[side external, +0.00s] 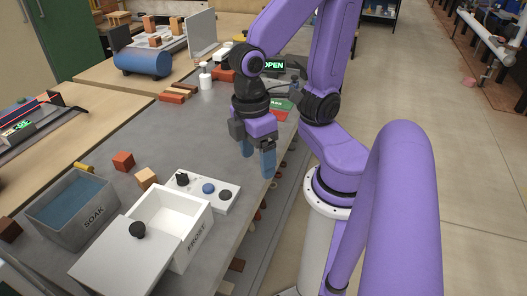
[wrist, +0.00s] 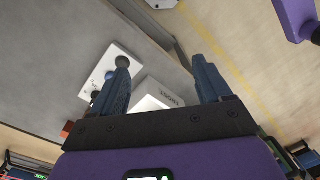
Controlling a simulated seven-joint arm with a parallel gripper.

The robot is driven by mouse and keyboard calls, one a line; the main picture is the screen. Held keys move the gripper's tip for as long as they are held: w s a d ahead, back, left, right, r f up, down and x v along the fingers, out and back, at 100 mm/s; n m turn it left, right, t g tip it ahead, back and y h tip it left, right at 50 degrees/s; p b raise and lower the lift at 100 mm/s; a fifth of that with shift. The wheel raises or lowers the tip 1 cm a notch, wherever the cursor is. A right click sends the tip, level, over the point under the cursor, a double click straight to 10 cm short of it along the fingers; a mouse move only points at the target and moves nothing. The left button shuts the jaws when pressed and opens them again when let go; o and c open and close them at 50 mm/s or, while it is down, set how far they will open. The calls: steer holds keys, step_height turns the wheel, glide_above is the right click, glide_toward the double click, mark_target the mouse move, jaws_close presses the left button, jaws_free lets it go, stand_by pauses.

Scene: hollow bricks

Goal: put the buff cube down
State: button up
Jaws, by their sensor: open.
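The buff cube (side external: 147,178) sits on the grey table, between a red-brown cube (side external: 123,161) and the white FROST box (side external: 170,213). My gripper (side external: 258,160) is open and empty, pointing down above the table's right edge, well to the right of the buff cube. In the wrist view the two blue fingers (wrist: 163,78) stand wide apart with nothing held between them. I cannot pick out the buff cube in the wrist view.
The FROST box is partly open, its pale lid (side external: 120,258) with a black knob lying to the left. A grey SOAK tub (side external: 92,219) holds blue liquid. A white panel with knobs (side external: 222,200) lies behind FROST. Clear table (side external: 175,135) lies beyond the cubes.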

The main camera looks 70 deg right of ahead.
steer(key=shift+s+d+r+n+t, duration=0.2)
steer(key=shift+s+r+n+t, duration=0.15)
steer(key=shift+s+n+t, duration=0.45)
steer(key=shift+w+g, duration=0.15)
steer(key=shift+g, duration=0.15)
stand_by(0.8)
